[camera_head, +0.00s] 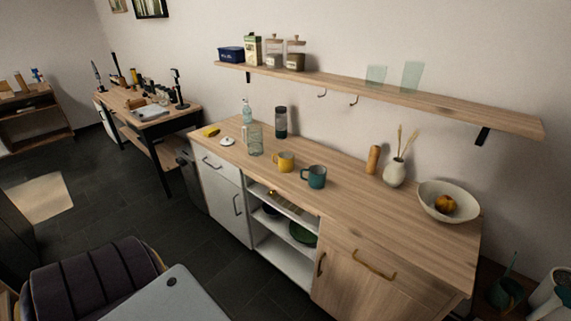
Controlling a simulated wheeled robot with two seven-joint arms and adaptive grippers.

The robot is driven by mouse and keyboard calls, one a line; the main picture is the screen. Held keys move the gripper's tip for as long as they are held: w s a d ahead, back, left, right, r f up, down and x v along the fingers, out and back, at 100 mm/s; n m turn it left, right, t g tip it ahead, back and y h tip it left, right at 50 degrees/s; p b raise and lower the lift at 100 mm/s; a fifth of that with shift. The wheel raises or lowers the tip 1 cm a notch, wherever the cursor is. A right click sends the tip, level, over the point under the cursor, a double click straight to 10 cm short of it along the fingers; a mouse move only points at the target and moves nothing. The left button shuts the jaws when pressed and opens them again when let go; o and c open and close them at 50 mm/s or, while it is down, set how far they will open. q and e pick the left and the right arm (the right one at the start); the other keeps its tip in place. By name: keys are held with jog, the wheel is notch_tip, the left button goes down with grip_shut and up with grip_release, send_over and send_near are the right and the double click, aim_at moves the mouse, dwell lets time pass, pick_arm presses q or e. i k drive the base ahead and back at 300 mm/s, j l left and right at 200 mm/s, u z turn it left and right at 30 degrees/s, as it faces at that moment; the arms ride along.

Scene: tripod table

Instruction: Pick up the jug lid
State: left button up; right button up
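A small white round lid (227,141) lies flat on the wooden counter (345,205), near its left end; it looks like the jug lid. A clear glass jug (254,141) stands upright just right of it, apart from it. The jug's top looks uncovered, though it is small in the picture. Neither of my grippers shows in the head view.
A yellow object (211,132) lies left of the lid. A clear bottle (247,111) and dark tumbler (281,122) stand behind the jug. Yellow (285,162) and teal (315,177) mugs stand to the right. A shelf (400,95) overhangs the back. A dark chair (90,280) stands in front.

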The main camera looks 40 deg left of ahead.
aim_at(227, 142)
jog(key=u, duration=1.6)
